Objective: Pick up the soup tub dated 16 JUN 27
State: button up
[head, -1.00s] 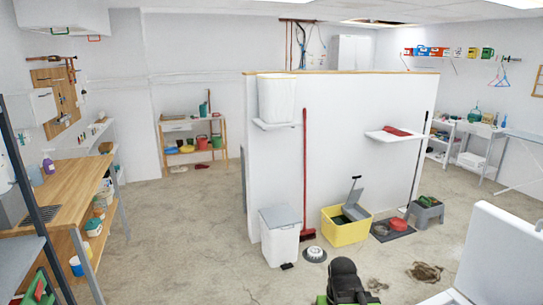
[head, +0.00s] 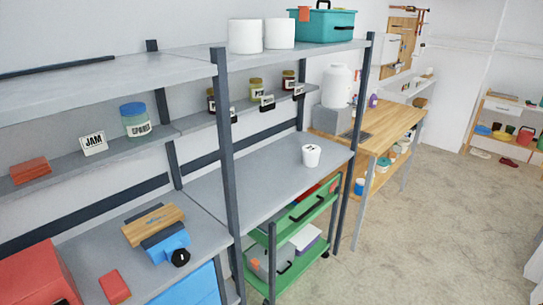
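No tub with a readable date is in view. A small white tub or cup (head: 311,155) with a dark mark on its side stands upright on the grey middle shelf (head: 262,178); the mark is too small to read. A jar with a blue lid (head: 134,120) and a label like "SPARE" stands on the narrow back shelf at left, beside a "JAM" card (head: 93,144). Several small jars, one with a yellowish body (head: 256,88), stand further along behind small cards too small to read. My gripper is not in view.
A green cart (head: 318,209) stands under the middle shelf. Upright posts (head: 225,150) divide the shelving. White rolls (head: 245,37) and a teal toolbox (head: 335,25) sit on top. A wooden workbench (head: 385,122) stands beyond. The concrete floor (head: 440,230) at right is clear.

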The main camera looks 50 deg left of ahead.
aim_at(311, 154)
jog(key=u, duration=1.55)
jog(key=i, duration=0.6)
jog(key=u, duration=0.1)
jog(key=k, duration=0.7)
jog(key=z, duration=1.85)
jog(key=i, duration=2.9)
jog(key=z, duration=0.1)
